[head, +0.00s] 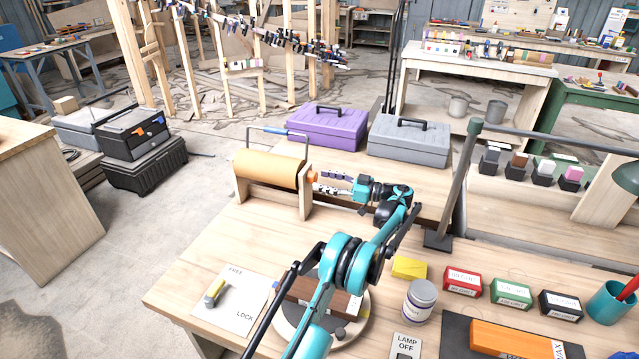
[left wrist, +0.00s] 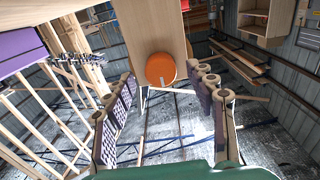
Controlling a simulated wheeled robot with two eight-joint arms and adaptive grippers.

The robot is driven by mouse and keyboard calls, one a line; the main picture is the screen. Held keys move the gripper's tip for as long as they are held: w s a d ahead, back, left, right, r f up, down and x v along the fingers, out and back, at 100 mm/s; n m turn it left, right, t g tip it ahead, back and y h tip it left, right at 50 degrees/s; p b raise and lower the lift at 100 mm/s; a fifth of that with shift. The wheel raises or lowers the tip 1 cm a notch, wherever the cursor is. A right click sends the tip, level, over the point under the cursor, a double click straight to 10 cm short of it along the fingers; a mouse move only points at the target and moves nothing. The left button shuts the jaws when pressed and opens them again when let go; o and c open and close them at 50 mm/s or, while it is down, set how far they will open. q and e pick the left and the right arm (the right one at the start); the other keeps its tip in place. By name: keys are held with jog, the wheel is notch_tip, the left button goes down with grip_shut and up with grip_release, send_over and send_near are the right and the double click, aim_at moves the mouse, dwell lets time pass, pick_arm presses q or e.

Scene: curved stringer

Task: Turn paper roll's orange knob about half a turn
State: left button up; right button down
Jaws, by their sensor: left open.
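The paper roll (head: 268,170) of brown paper sits between wooden end stands on the workbench. Its orange knob (head: 313,178) sticks out of the right end stand (head: 305,198). In the left wrist view the knob (left wrist: 161,69) is a round orange disc on the pale wooden stand (left wrist: 154,25). My left gripper (head: 322,181) is just right of the knob, pointing at it. Its padded fingers are spread, one to each side of the knob in the left wrist view, with clear gaps. It holds nothing. My right gripper is not in view.
A blue-handled bar (head: 280,131) rises above the roll. A purple toolbox (head: 327,127) and a grey toolbox (head: 408,139) stand behind. A dark metal post (head: 460,185) stands right of my arm.

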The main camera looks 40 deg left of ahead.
pick_arm(q)
jog(key=shift+b+x, duration=0.3)
jog(key=shift+x, duration=1.05)
jog(key=c, duration=1.2)
jog(key=shift+o, duration=0.2)
jog(key=shift+m, duration=0.4)
